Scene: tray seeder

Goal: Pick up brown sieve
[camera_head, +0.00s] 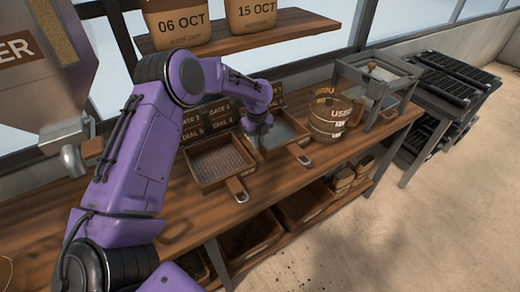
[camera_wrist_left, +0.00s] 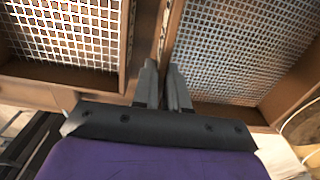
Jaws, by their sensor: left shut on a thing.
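Two brown-framed sieves with handles lie side by side on the wooden bench. The left sieve (camera_head: 219,163) has a coarser mesh, which also shows at the left of the left wrist view (camera_wrist_left: 70,35). The right sieve (camera_head: 287,131) has a finer grey mesh, seen at the right of the left wrist view (camera_wrist_left: 230,50). My left gripper (camera_head: 259,147) is down at the border between them. In the left wrist view its fingers (camera_wrist_left: 163,88) are closed around the near side wall of the finer-mesh sieve. The wall between the fingertips is partly hidden. My right gripper is not in view.
Labelled plaques (camera_head: 205,120) stand behind. A shelf with dated bags (camera_head: 250,32) hangs above. Bins sit under the bench; black trays fill a rack at right.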

